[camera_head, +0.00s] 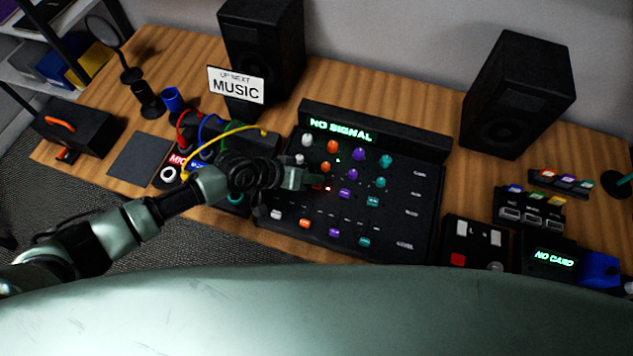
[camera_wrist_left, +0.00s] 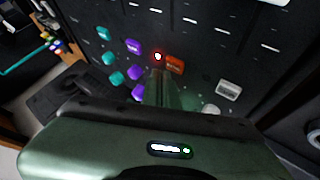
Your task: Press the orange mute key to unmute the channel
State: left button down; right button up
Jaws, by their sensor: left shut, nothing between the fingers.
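The orange mute key (camera_wrist_left: 174,65) shows in the left wrist view, with a lit red light (camera_wrist_left: 157,56) beside it. My left gripper (camera_wrist_left: 157,76) is shut and empty, its tips right next to the orange key; I cannot tell whether they touch it. In the head view my left gripper (camera_head: 318,181) is over the middle of the black mixer (camera_head: 400,215) and hides the orange key. The red light (camera_head: 327,189) shows just past its tips. The mixer's display (camera_head: 341,131) reads NO SIGNAL. My right gripper is not in view.
Coloured knobs and faders surround the key, such as a purple knob (camera_head: 358,155). Two speakers (camera_head: 515,95) stand behind the mixer. Coloured cables (camera_head: 225,127) lie left of it. A small panel with a red button (camera_head: 457,259) stands to its right.

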pick_arm(q)
jog(key=shift+f, duration=0.1)
dwell(0.4)
jog(key=shift+f+b, duration=0.35)
jog(key=shift+b, duration=0.05)
jog(key=shift+f, duration=0.1)
dwell(0.4)
jog(key=shift+r+p, duration=0.45)
jog(key=shift+r, duration=0.15)
notch_tip(320, 180, up, 6)
jog(key=p, duration=0.5)
